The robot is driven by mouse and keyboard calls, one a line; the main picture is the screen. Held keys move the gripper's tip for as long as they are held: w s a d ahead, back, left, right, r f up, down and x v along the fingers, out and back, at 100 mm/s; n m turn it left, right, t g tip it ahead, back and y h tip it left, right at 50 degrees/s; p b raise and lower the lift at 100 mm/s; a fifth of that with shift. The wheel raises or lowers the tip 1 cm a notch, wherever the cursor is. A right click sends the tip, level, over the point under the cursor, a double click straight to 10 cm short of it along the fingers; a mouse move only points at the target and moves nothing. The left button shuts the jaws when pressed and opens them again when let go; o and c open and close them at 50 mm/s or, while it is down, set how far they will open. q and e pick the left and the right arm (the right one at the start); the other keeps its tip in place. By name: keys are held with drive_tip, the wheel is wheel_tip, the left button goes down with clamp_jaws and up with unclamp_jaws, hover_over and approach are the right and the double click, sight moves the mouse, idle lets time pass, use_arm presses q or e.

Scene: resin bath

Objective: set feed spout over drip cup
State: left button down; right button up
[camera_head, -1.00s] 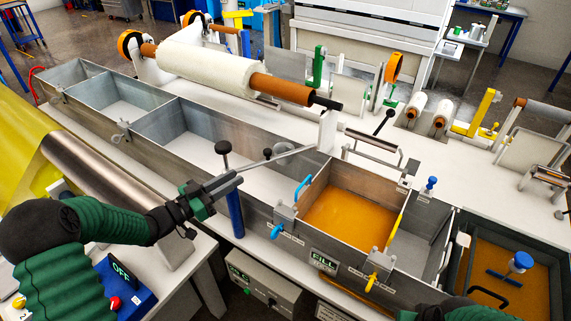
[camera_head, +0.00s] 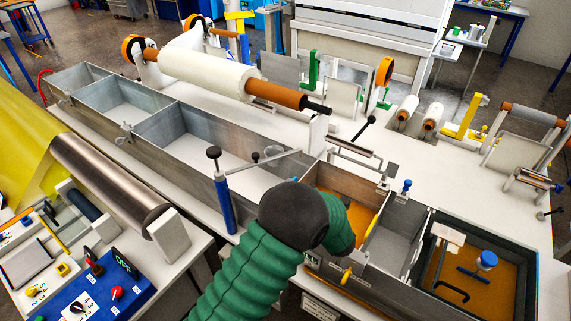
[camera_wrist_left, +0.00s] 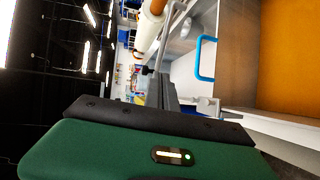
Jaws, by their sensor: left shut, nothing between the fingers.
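The feed spout (camera_head: 265,162) is a thin grey pipe reaching right from a blue post (camera_head: 224,200) with a black knob on top. Its tip lies near the divider left of the orange resin bath (camera_head: 362,212). I cannot pick out the drip cup for certain; a small grey round part shows behind the pipe. My left arm covers part of the front wall. My right gripper is out of view.
A blue gate handle (camera_wrist_left: 206,58) shows near the resin in the left wrist view. A white roll (camera_head: 208,78) lies behind the long trough. A blue control box (camera_head: 105,295) sits at lower left.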

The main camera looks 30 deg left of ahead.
sight(269, 161)
use_arm(q)
drive_tip(key=p+x, duration=0.5)
drive_tip(key=x, duration=0.8)
drive_tip(key=shift+r, duration=0.1)
drive_tip(key=shift+w+a+f, duration=0.3)
drive_tip(key=shift+w+a, duration=0.05)
drive_tip(key=shift+a, duration=0.15)
